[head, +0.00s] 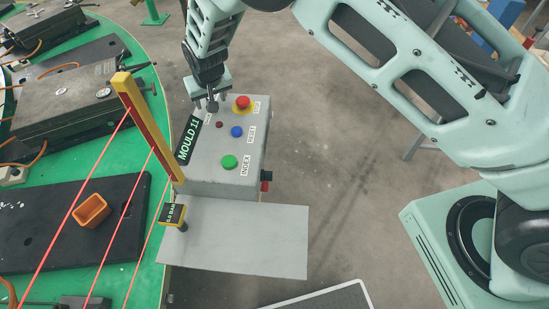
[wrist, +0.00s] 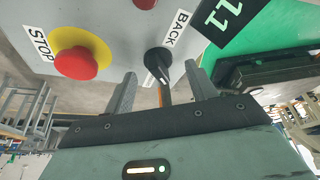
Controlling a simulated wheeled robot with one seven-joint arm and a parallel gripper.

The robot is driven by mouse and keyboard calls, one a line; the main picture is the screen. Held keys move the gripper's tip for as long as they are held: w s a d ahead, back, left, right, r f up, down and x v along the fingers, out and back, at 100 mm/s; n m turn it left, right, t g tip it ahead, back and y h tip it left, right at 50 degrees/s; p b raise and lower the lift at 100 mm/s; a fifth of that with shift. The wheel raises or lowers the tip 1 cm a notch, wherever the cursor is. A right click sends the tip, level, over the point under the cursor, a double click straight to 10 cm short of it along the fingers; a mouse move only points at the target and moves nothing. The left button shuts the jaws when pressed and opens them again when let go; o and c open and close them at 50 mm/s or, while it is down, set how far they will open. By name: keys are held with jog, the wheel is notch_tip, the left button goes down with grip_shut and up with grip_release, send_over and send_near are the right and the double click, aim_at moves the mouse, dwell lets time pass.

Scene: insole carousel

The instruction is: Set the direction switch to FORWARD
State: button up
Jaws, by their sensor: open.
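The direction switch is a black rotary knob (wrist: 157,62) on the grey control box (head: 217,165). In the wrist view a BACK label stands beside the knob. I see no readable FORWARD label, and I cannot tell the knob's setting for sure. In the head view the knob (head: 212,106) is at the far end of the box top, under my gripper (head: 211,94). My gripper is open, with one finger on either side of the knob in the wrist view (wrist: 161,82). I cannot tell whether either finger touches it.
Close to the knob is a red STOP button (head: 242,102) on a yellow base. A small dark red lamp or button (head: 219,124), a blue RESET button (head: 237,132) and a green INDEX button (head: 229,162) follow. A yellow post (head: 135,105) with red beams stands left, beside the green carousel (head: 150,90).

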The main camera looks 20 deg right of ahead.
jog(key=shift+w+d+r+n+y+p, duration=0.15)
jog(key=shift+n+y+p, duration=0.3)
jog(key=shift+n, duration=0.55)
jog(key=shift+s+r+b, duration=0.25)
jog(key=shift+r+b, duration=0.1)
jog(key=shift+b, duration=0.05)
jog(key=b+v, duration=0.5)
jog(key=v, duration=1.1)
jog(key=s+d+f+g+b, duration=0.1)
jog(key=s+d+f+b, duration=0.1)
jog(key=s, duration=0.6)
jog(key=s+d+f+n+g+b, duration=0.1)
jog(key=s+d+f+b, duration=0.2)
jog(key=s, duration=0.5)
jog(key=s+d+f+n+g+b, duration=0.1)
jog(key=s+d+f+b, duration=0.1)
jog(key=s+f+b, duration=0.3)
jog(key=s+b, duration=0.1)
jog(key=s, duration=0.2)
jog(key=shift+s+d+g, duration=0.2)
jog(key=shift+d+g, duration=0.1)
jog(key=shift+d, duration=0.1)
jog(key=shift+f, duration=0.1)
